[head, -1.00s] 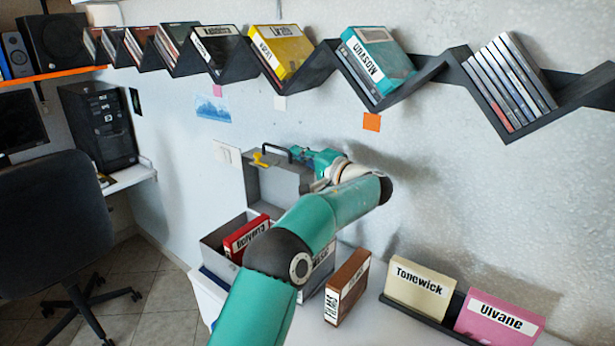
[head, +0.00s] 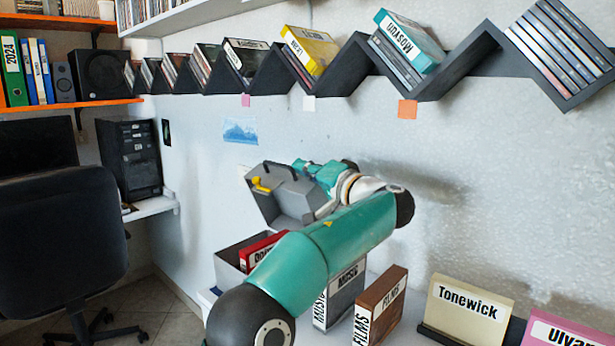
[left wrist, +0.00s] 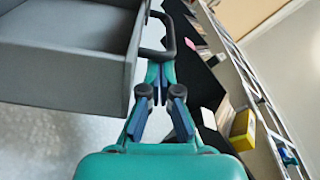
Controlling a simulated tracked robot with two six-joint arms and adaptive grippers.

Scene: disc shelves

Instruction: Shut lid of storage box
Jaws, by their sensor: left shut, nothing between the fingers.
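The grey storage box (head: 229,264) stands on the white surface by the wall, partly hidden by my left arm. Its grey lid (head: 292,202) is raised and leans forward above the box, with a dark handle (head: 282,168) and a yellow latch (head: 261,185) at its upper edge. My left gripper (left wrist: 160,82) is shut and empty. In the left wrist view it is beside the lid (left wrist: 70,50), near the handle (left wrist: 165,38). In the head view its fingertips are hidden behind the lid; I cannot tell whether they touch it. My right gripper is not in view.
A red case (head: 262,248) sits in the box. A grey case (head: 346,292) and a brown case (head: 384,303) stand to the right, near a cream Tonewick case (head: 466,312). A zigzag shelf (head: 352,72) of discs runs along the wall above.

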